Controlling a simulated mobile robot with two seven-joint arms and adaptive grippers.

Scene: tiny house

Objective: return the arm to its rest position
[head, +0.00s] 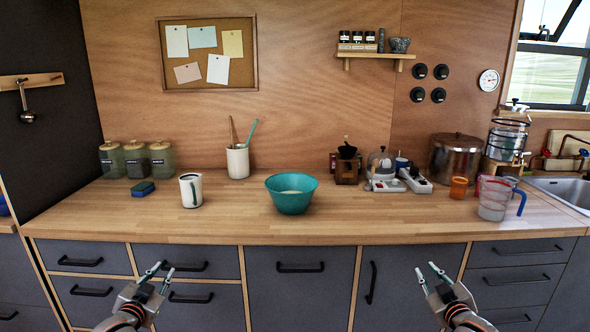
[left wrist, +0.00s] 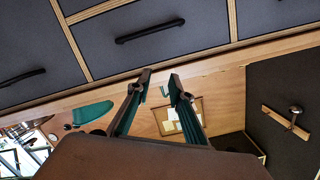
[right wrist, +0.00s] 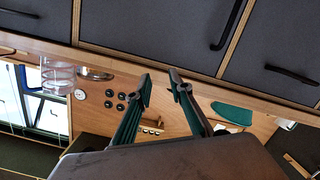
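My left gripper (head: 157,275) is in front of the drawers at the lower left of the head view, below the counter edge. It is open and empty; its two fingers stand apart in the left wrist view (left wrist: 160,88). My right gripper (head: 428,274) is at about the same height at the lower right, in front of a cabinet door. It is also open and empty, with its fingers apart in the right wrist view (right wrist: 160,88). Neither gripper touches anything.
Grey drawers with black handles (head: 300,268) lie below, behind both grippers.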

